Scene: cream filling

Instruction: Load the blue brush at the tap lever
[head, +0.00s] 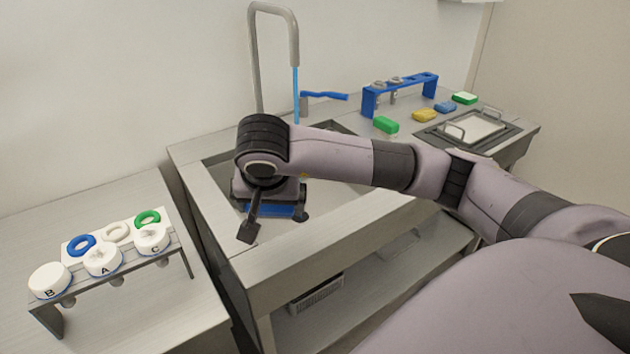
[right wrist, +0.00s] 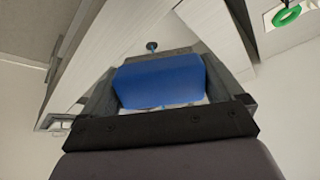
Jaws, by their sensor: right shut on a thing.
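My right gripper (head: 272,206) is over the near left part of the sink, shut on the blue brush (head: 277,211). In the right wrist view the blue brush (right wrist: 158,80) fills the space between the fingers. Its lower side is hidden. The tap (head: 274,8) is a tall grey bent pipe behind the sink. The blue tap lever (head: 325,95) is to the right of the pipe, apart from my gripper. A thin light-blue vertical strip (head: 296,95), which looks like running water, is below the spout. My left gripper is not in view.
The sink basin (head: 340,126) is partly hidden by my right arm. A blue rack (head: 401,92), several coloured blocks such as the green one (head: 386,125), and a tray (head: 474,128) are at the right. A rack with lidded jars (head: 103,260) and coloured rings stands at the left.

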